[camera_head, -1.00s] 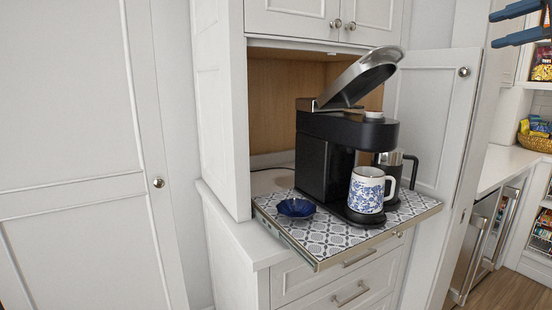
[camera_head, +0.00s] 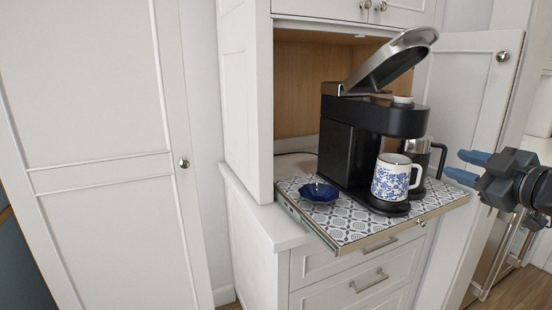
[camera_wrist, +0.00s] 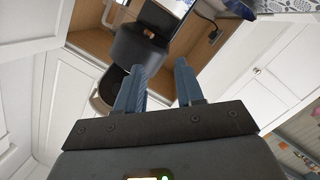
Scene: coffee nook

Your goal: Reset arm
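My gripper (camera_head: 466,170) is at the right of the head view, to the right of the coffee machine and apart from it. Its blue fingers are spread with nothing between them; they also show in the wrist view (camera_wrist: 160,90). The black coffee machine (camera_head: 345,150) stands on the patterned pull-out tray (camera_head: 345,228) with its silver lid (camera_head: 392,62) raised. A white mug with blue flowers (camera_head: 388,182) stands on the machine's drip base.
A small blue dish (camera_head: 319,192) sits on the tray's left part. A dark-handled carafe (camera_head: 418,155) stands behind the mug. The open cabinet door (camera_head: 470,110) is close behind my gripper. Drawers (camera_head: 365,270) lie below the tray.

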